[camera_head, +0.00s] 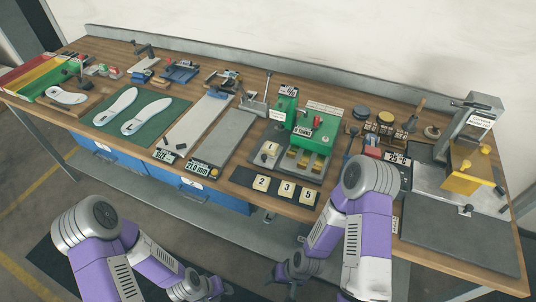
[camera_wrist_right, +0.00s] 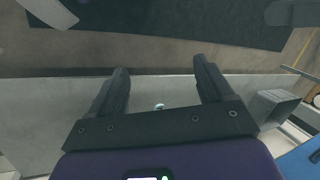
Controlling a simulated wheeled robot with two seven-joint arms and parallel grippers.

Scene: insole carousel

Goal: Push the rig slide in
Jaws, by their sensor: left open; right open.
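A green rig (camera_head: 286,112) with a grey base stands at the middle right of the bench in the head view. A grey rig (camera_head: 474,128) with a yellow block (camera_head: 470,166) stands at the right end. I cannot tell which of them carries the slide. My left gripper (camera_head: 226,290) is open at the bottom of the head view, in front of the bench. My right gripper (camera_head: 281,282) is open, low in front of the bench, apart from both rigs. In the right wrist view its two fingers (camera_wrist_right: 161,72) are spread with nothing held between them.
The wooden bench (camera_head: 228,182) has blue drawers (camera_head: 205,193) below. Number cards (camera_head: 274,186) lie in front of the green rig. White insoles (camera_head: 146,117) lie on a green mat (camera_head: 170,123) at left. A dark grey mat (camera_head: 460,238) is clear at the front right.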

